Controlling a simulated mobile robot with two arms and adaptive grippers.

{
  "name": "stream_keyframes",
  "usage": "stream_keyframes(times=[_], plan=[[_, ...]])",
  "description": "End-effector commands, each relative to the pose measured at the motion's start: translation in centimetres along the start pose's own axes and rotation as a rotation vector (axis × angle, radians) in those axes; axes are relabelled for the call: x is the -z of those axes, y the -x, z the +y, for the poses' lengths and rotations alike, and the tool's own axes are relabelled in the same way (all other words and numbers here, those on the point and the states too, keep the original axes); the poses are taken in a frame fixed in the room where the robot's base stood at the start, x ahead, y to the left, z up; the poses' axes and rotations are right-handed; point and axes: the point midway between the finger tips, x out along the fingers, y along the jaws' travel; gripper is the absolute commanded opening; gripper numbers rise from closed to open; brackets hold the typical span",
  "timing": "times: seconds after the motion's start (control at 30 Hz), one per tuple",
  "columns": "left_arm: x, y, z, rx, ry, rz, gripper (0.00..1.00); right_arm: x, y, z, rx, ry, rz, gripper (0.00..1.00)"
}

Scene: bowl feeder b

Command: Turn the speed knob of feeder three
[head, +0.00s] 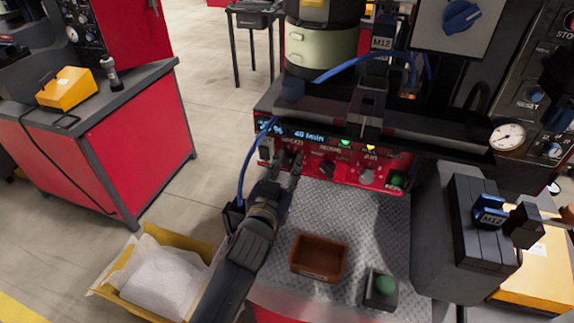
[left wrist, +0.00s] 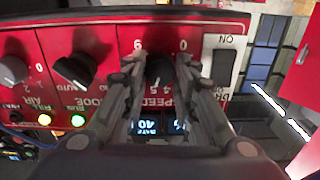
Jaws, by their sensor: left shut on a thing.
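The red feeder control panel (head: 346,176) faces me under a dark rail in the head view. The dark speed knob (left wrist: 158,72) sits between the fingers of my left gripper (left wrist: 157,82) in the left wrist view, over the SPEED label. The gripper is shut on the knob. In the head view my left gripper (head: 290,166) reaches the panel's left part and hides the knob. The mode knob (head: 328,168) and air knob (head: 366,176) are to its right. The display (head: 300,133) above is lit. My right gripper is not in view.
A brown bin (head: 318,258) and a green button box (head: 381,290) are on the metal plate below the panel. A blue hose (head: 243,165) hangs beside my left gripper. An ON switch (left wrist: 223,68) is close to the fingers. A yellow crate (head: 165,275) stands lower left.

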Motion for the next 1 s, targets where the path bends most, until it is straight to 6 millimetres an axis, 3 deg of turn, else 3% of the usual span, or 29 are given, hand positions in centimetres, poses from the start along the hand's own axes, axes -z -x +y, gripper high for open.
stream_keyframes(times=[0.6, 1.0], plan=[[0.1, 0.0, 0.1, 0.000, -0.382, -0.001, 0.03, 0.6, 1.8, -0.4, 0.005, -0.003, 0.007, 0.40], [0.0, 0.0, 0.1, 0.000, -0.462, 0.000, 0.03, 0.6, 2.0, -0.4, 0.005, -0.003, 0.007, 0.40]])
